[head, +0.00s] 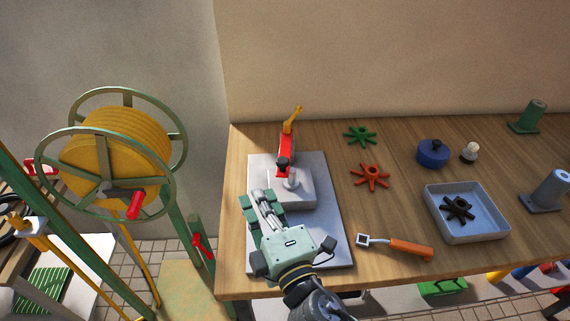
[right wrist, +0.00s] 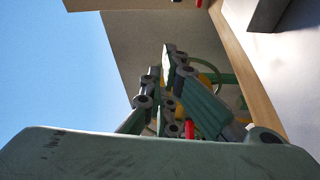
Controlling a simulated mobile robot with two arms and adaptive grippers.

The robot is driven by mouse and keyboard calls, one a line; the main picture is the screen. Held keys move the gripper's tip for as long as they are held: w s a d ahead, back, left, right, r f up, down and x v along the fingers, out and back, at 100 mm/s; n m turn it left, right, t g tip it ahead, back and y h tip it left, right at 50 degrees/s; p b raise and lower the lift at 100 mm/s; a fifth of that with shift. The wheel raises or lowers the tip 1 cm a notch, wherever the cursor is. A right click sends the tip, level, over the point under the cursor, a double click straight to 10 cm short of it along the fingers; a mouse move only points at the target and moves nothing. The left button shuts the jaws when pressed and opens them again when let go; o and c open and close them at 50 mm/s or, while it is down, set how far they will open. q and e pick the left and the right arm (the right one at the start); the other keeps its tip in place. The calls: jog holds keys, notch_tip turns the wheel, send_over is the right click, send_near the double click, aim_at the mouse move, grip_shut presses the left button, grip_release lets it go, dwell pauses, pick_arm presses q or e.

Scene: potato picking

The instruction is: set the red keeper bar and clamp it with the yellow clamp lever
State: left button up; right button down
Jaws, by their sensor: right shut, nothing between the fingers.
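The red keeper bar (head: 285,150) sits on a grey block on the grey plate (head: 331,245) at the table's left end. The yellow clamp lever (head: 292,118) stands tilted at the far end of the red bar. My right gripper (head: 258,197) is over the plate, in front of the block and nearer the camera than the bar. Its fingers are closed together with nothing between them; they also show in the right wrist view (right wrist: 170,60). Whether the fingers touch the block cannot be told. My left gripper is not in view.
Right of the plate lie a green star knob (head: 360,135), a red star knob (head: 370,177) and an orange-handled tool (head: 410,248). A grey tray (head: 484,238) holds a black star knob. A yellow drum in a green wheeled frame (head: 120,150) stands left of the table.

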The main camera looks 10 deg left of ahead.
jog(key=f+p+x, duration=0.1)
jog(key=p+x, duration=0.1)
jog(key=x, duration=0.8)
jog(key=d, duration=0.2)
jog(key=w+d+p, duration=0.1)
jog(key=d, duration=0.1)
jog(key=shift+w, duration=0.1)
jog(key=shift+a+f, duration=0.1)
jog(key=shift+d, duration=1.9)
jog(key=shift+p, duration=0.3)
